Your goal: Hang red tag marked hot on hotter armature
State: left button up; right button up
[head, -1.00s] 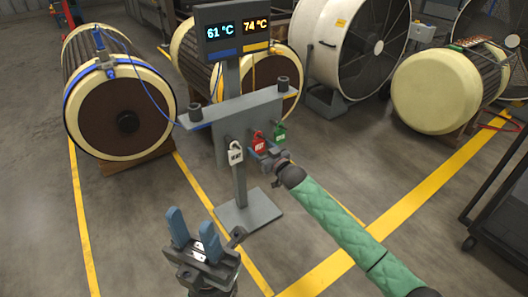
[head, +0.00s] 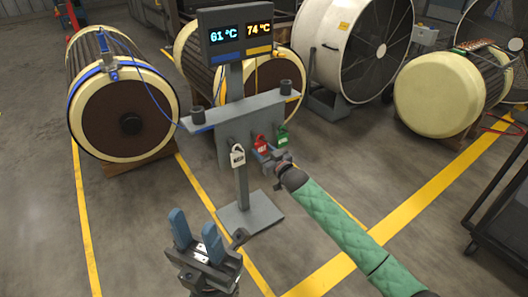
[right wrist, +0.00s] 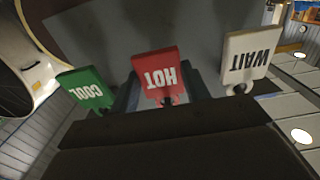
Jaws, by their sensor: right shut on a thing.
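The red tag (head: 260,143), lettered HOT, is at the grey stand's tag board (head: 235,120), between a white WAIT tag (head: 237,156) and a green COOL tag (head: 282,135). My right gripper (head: 265,154) is shut on the red tag's lower part; the tag also shows in the right wrist view (right wrist: 160,75). Whether it is clear of its peg I cannot tell. The display (head: 238,38) reads 61 °C over a blue bar and 74 °C over a yellow bar. A blue cable runs to the left armature (head: 100,120). The second armature (head: 289,78) is partly behind the stand. My left gripper (head: 194,232) is open and empty.
A third armature (head: 435,95) lies at the right. A large white fan (head: 345,45) stands behind. A dark cart (head: 500,215) is at the right edge. The floor around the stand's base (head: 250,215) is clear, with yellow lines.

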jog(key=shift+r, duration=0.2)
jog(key=shift+s+d+r+p, duration=0.25)
jog(key=shift+s+d+p, duration=0.35)
jog(key=shift+p, duration=0.4)
jog(key=shift+r+p+v, duration=0.15)
jog(key=shift+p+v, duration=0.55)
jog(key=shift+v, duration=0.25)
jog(key=shift+r+p+v, duration=0.2)
jog(key=shift+p+v, duration=0.55)
jog(key=shift+v, duration=0.25)
jog(key=shift+r+p+v, duration=0.15)
jog(key=shift+p+v, duration=0.55)
jog(key=shift+v, duration=0.25)
jog(key=shift+a, duration=0.1)
